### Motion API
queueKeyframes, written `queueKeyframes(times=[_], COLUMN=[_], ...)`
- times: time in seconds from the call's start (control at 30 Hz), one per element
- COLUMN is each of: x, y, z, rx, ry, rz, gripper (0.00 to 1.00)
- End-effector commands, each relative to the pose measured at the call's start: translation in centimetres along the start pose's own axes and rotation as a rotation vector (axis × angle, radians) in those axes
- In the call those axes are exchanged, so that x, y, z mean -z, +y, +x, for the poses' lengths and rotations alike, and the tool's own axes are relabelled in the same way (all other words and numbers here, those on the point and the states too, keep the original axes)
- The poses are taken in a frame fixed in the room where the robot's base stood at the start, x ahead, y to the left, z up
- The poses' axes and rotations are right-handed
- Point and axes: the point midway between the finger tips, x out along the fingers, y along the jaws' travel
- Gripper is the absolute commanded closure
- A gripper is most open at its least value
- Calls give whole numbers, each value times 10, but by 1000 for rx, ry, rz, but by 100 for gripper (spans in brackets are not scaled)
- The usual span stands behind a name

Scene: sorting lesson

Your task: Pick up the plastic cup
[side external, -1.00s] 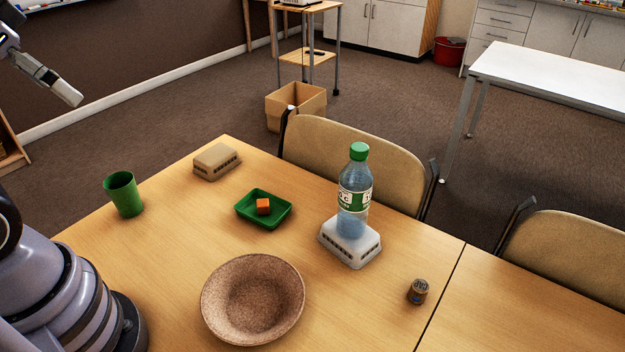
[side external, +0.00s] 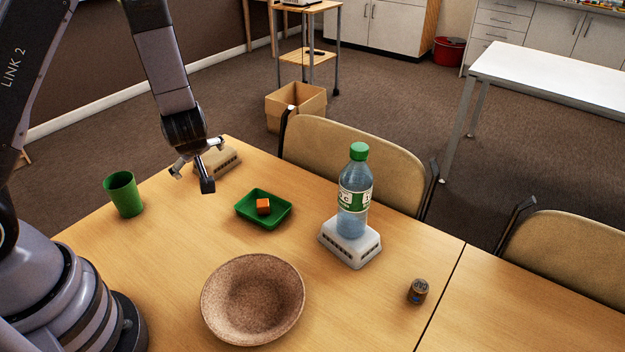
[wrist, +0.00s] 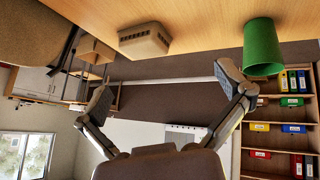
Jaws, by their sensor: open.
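The green plastic cup (side external: 123,194) stands upright on the left part of the table in the side view. It also shows at the upper right of the wrist view (wrist: 262,48). My gripper (side external: 193,183) is open and empty above the table, to the right of the cup and apart from it. In the wrist view, the two fingers of my gripper (wrist: 166,85) are spread wide with nothing between them. The cup lies beyond the right finger there.
A beige box (side external: 228,161) sits just behind my gripper. A green tray (side external: 279,214) holds an orange cube (side external: 263,206). A bottle (side external: 354,190) stands on a white box (side external: 338,249). A brown bowl (side external: 222,333) and a small can (side external: 418,291) are nearer the front. Bare table lies between cup and bowl.

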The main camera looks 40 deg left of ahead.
Motion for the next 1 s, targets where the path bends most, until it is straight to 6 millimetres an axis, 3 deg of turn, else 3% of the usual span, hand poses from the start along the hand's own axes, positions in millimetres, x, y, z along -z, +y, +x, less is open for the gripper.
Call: queueKeyframes(times=[0.03, 0.1, 0.2, 0.3, 0.53, 0.8, 1.0], x=[-1, 5, 14, 22, 35, 67, 81], y=[-25, -54, -91, -115, -135, -153, -159], z=[19, 34, 43, 43, 45, 82, 99], rx=[85, 177, 278, 341, 386, 388, 383], ry=[92, 232, 417, 557, 674, 670, 669], rz=[-9, -19, -3, 25, 55, 51, 55], gripper=[0, 0, 0, 0, 0, 0, 0])
